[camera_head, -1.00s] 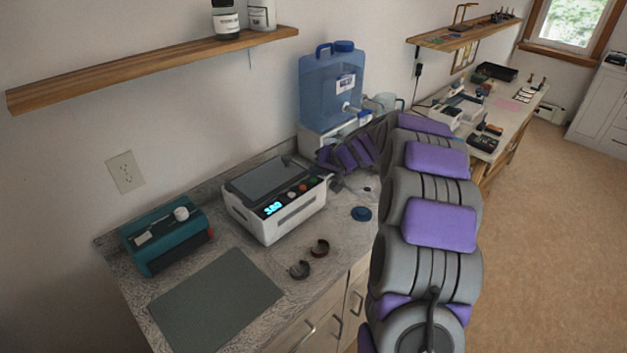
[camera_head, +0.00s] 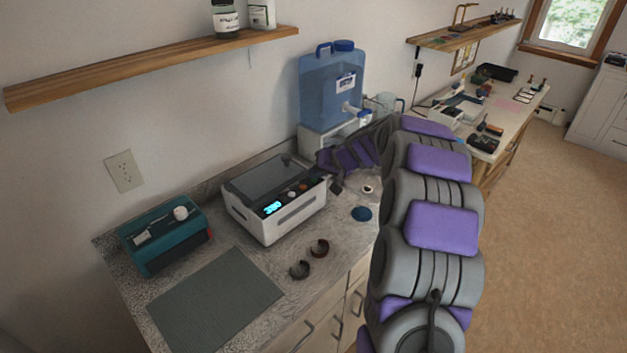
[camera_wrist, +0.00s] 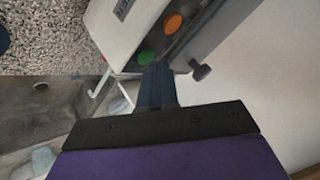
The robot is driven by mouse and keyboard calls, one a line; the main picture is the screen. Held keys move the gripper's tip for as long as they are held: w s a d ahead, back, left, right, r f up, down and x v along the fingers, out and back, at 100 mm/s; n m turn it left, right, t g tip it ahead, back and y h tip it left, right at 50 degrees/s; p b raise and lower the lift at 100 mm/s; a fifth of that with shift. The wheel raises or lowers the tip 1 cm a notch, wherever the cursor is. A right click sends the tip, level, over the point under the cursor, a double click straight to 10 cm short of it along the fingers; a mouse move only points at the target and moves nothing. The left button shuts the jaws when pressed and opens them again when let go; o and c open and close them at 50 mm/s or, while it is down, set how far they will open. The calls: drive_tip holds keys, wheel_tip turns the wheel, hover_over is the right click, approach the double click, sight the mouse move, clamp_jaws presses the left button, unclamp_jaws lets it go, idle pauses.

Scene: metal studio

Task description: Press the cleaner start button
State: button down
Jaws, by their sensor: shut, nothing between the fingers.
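The cleaner (camera_head: 292,218) is a white box with a dark lid and a lit blue display, standing on the counter in the head view. Its buttons sit along the top edge, right of the display. In the wrist view the cleaner (camera_wrist: 118,38) shows a green button (camera_wrist: 146,57) and an orange button (camera_wrist: 173,22), with a dark knob (camera_wrist: 202,72) nearby. My gripper (camera_wrist: 157,72) is shut and empty, its tips close beside the green button; I cannot tell whether they touch it. In the head view my gripper (camera_head: 337,187) is small and dark at the cleaner's right end.
A blue water jug (camera_head: 330,90) on a white stand is behind my arm. A wooden shelf (camera_head: 150,68) is above.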

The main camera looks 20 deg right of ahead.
sight(317, 180)
drive_tip(key=shift+f, duration=0.2)
drive_tip(key=shift+r, duration=0.65)
idle(0.3)
wheel_tip(317, 180, up, 6)
drive_tip(key=p, duration=0.3)
drive_tip(key=shift+p, duration=0.3)
idle(0.6)
